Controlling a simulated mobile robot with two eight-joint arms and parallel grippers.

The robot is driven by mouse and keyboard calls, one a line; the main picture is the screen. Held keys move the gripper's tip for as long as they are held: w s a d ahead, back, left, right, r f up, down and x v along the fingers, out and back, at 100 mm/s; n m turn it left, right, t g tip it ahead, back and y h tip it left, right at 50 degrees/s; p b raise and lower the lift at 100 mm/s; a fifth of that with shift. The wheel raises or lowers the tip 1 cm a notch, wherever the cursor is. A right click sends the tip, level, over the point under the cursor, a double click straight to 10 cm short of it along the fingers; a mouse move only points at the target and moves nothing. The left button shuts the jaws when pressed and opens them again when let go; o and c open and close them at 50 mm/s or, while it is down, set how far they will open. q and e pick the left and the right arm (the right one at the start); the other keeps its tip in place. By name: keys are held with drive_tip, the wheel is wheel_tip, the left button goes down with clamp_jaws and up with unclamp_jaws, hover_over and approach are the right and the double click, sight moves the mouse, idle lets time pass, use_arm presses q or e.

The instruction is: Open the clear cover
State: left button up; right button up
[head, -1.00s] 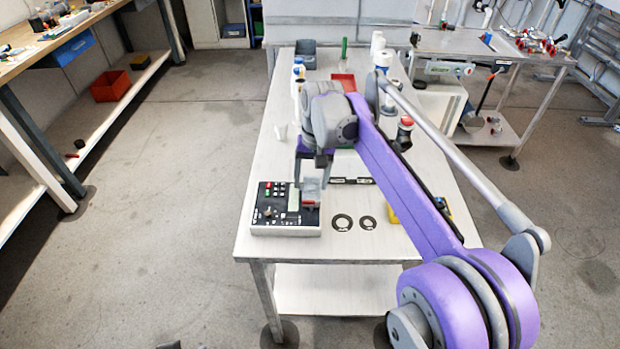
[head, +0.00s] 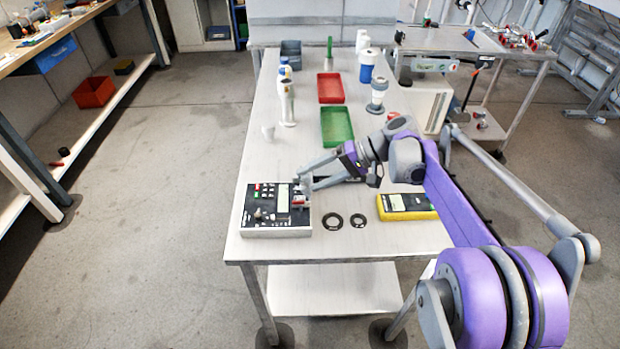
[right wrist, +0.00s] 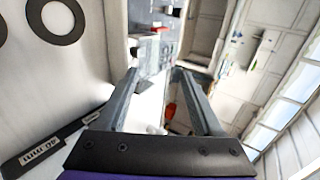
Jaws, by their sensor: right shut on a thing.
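The control box (head: 272,228) with black panel, buttons and small display lies at the front left of the white table. A red switch (head: 298,202) sits at the panel's right side. The clear cover is small and hard to make out there; how far it is tilted I cannot tell. My right gripper (head: 306,184) comes in from the right, with its fingertips at the box's right edge, shut on what appears to be the clear cover. In the right wrist view the fingers (right wrist: 157,72) stand apart, with the panel and red switch just beyond their tips. My left gripper is not in view.
Two black rings (head: 333,221) and a yellow-cased meter (head: 405,203) lie right of the box. The table's front left is otherwise clear.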

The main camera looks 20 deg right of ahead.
drive_tip(key=y+b, duration=0.1)
drive_tip(key=y, duration=0.1)
drive_tip(key=d+f+t+y+b, duration=0.1)
drive_tip(key=y, duration=0.1)
drive_tip(key=shift+s+d, duration=0.2)
drive_tip(key=shift+s+d+f+t+y+b, duration=0.15)
drive_tip(key=shift+t+y+b, duration=0.25)
drive_tip(key=shift+y+b, duration=0.6)
drive_tip(key=shift+d, duration=0.1)
drive_tip(key=o, duration=1.4)
